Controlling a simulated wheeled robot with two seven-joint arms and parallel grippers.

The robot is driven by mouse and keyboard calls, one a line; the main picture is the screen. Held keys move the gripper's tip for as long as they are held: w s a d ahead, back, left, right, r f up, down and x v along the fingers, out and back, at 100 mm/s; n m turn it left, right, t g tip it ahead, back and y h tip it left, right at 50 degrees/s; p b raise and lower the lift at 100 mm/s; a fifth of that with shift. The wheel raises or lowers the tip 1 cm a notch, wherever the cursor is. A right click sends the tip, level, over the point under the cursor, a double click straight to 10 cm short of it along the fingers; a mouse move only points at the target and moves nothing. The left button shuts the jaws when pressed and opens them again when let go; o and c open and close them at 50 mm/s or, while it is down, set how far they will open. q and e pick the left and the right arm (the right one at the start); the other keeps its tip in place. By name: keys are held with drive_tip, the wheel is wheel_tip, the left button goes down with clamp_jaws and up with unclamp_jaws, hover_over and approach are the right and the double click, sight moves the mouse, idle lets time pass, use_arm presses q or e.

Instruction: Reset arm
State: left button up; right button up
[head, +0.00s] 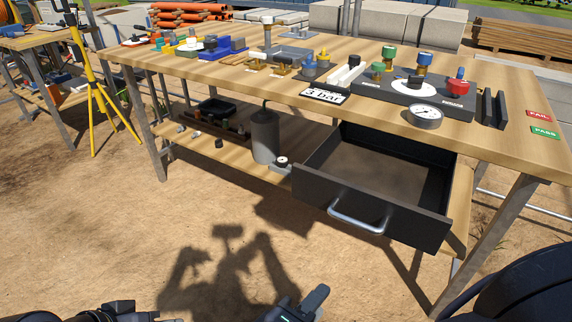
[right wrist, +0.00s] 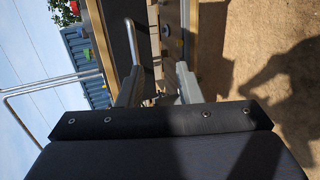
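My right gripper (head: 299,304) shows at the bottom middle of the head view, low in front of the workbench (head: 500,150) and apart from it. In the right wrist view its two fingers (right wrist: 158,82) stand apart with nothing held between them. My left gripper (head: 120,310) is partly in view at the bottom left edge of the head view; its fingers are too dark and cut off to read. The drawer (head: 385,215) under the bench is pulled open and looks empty. Its metal handle (head: 358,222) also shows beyond the fingers in the right wrist view (right wrist: 134,42).
The benchtop carries a dark valve block (head: 440,98), a pressure gauge (head: 424,117), a "3 bar" sign (head: 323,96), and FAIL (head: 538,114) and PASS (head: 544,132) labels. A grey cylinder (head: 265,137) stands on the lower shelf. A yellow tripod (head: 93,85) stands left. Sandy ground before the bench is clear.

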drive_tip(key=s+d+f+m+g+y, duration=0.25)
drive_tip(key=d+m+g+y, duration=0.2)
drive_tip(key=d, duration=0.25)
drive_tip(key=s+d+f+m+g+y, duration=0.1)
drive_tip(key=d+f+m+g+y, duration=0.35)
drive_tip(key=d+g, duration=0.2)
wheel_tip(320, 180, up, 28)
drive_tip(key=w+d+m+t+y+p, duration=0.1)
drive_tip(key=t+p, duration=0.4)
drive_tip(key=p, duration=1.9)
drive_tip(key=d+m+y, duration=0.1)
drive_tip(key=m+y, duration=0.1)
drive_tip(key=shift+w+d+f+m+p, duration=0.15)
drive_tip(key=shift+d+f+m+p, duration=0.15)
drive_tip(key=shift+d+p, duration=0.1)
